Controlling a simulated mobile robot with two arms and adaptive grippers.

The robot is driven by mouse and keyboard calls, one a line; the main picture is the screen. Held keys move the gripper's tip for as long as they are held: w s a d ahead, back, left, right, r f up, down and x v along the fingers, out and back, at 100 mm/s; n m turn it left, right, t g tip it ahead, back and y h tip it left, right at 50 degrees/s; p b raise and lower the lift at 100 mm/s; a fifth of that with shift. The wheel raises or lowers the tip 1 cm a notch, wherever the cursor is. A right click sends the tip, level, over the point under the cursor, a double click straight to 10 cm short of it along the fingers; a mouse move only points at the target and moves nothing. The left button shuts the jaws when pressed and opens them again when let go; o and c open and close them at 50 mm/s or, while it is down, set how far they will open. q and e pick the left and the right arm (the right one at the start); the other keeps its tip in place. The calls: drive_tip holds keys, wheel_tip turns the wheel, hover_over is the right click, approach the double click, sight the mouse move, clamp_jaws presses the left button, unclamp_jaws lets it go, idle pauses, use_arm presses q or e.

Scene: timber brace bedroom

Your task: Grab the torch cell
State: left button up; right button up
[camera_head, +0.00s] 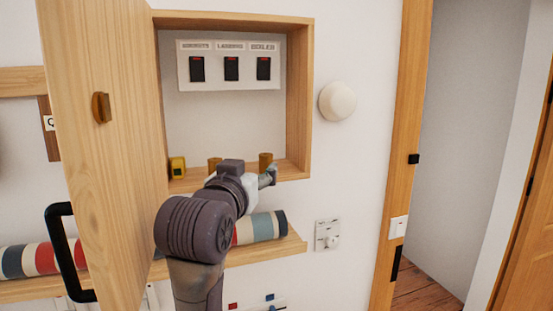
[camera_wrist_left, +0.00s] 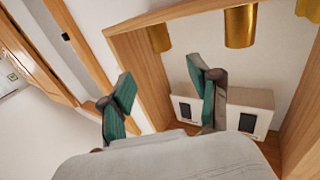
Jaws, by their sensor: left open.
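An open wooden wall cabinet (camera_head: 299,92) holds two short brass-coloured cylinders on its floor, one at the right (camera_head: 265,159) and one further left (camera_head: 214,163). Either could be the torch cell; no label shows. In the left wrist view, which is upside down, they show as a smaller cylinder (camera_wrist_left: 159,38) and a bigger one (camera_wrist_left: 240,27). My left gripper (camera_head: 270,176) is open and empty in front of the cabinet's lower edge, close to the right cylinder. Its green-padded fingers (camera_wrist_left: 162,88) are apart, touching neither cylinder. My right gripper is not in view.
A yellow and black object (camera_head: 177,167) stands at the cabinet's left. A switch panel (camera_head: 229,66) is on its back wall. The open cabinet door (camera_head: 103,165) blocks the left. A striped roll (camera_head: 262,227) lies on the shelf below (camera_head: 284,247). A white knob (camera_head: 338,101) is to the right.

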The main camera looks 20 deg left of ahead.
sight(265, 155)
use_arm(q)
drive_tip(key=w, duration=0.1)
drive_tip(key=w+p, duration=0.1)
drive_tip(key=w, duration=0.1)
drive_tip(key=w+p, duration=0.1)
drive_tip(key=w, duration=0.1)
drive_tip(key=shift+a+r, duration=0.1)
drive_tip(key=shift+a, duration=0.15)
drive_tip(key=shift+w+p, duration=0.3)
drive_tip(key=shift+w, duration=0.1)
drive_tip(key=shift+w+p, duration=0.3)
drive_tip(key=shift+w, duration=0.05)
drive_tip(key=w+p, duration=0.2)
drive_tip(key=w, duration=0.1)
drive_tip(key=shift+w+a+p, duration=0.1)
drive_tip(key=shift+a+p, duration=0.05)
drive_tip(key=shift+p, duration=0.25)
drive_tip(key=shift+w, duration=0.4)
drive_tip(key=shift+w+f, duration=0.2)
drive_tip(key=shift+w, duration=0.1)
drive_tip(key=shift+s, duration=0.1)
clamp_jaws()
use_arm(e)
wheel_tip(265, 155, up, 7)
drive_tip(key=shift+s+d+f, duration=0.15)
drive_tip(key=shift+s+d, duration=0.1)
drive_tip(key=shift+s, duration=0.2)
